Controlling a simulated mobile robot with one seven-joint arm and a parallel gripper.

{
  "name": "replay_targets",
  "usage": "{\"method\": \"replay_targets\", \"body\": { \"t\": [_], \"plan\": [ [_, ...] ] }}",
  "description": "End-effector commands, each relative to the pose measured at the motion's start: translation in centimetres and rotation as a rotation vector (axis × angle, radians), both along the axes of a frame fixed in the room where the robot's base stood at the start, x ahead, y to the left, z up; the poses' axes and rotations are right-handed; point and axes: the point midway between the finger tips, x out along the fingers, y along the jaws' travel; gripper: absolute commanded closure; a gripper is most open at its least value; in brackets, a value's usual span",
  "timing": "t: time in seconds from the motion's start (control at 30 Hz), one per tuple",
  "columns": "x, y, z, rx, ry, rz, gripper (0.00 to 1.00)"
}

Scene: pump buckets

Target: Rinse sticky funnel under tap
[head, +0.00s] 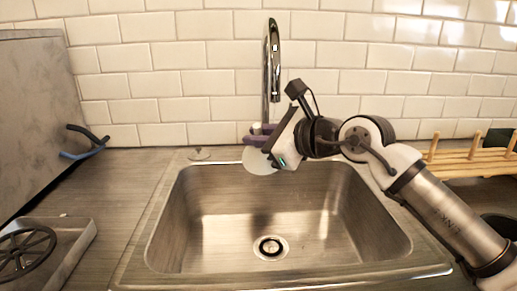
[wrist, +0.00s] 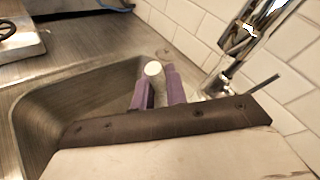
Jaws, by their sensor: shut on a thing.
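The funnel (head: 257,160) shows in the head view as a pale, translucent round piece at the back edge of the sink. My gripper (head: 262,130), with purple fingers, is shut on it. In the wrist view a small white round end (wrist: 152,68) sits between the two fingers (wrist: 160,86); most of the funnel is hidden there. The chrome tap (head: 272,60) stands behind the sink, its spout above and close to my gripper. It also shows at the upper right of the wrist view (wrist: 250,35). I see no running water. The steel sink (head: 180,215) looks empty, with a round drain.
A grey panel (head: 35,110) with a blue and black handle stands at the left. A metal tray (head: 65,255) with a black wheel-like part is at the lower left. A wooden rack (head: 465,160) stands at the right. White tiles (head: 150,55) line the wall close behind the tap.

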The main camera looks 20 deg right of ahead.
Motion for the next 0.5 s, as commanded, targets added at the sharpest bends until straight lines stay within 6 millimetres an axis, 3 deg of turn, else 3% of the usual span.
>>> {"method": "replay_targets", "body": {
  "t": [0.5],
  "plan": [
    [-3.3,2.7,-0.3,-0.001,0.0,0.0,1.0]
  ]
}}
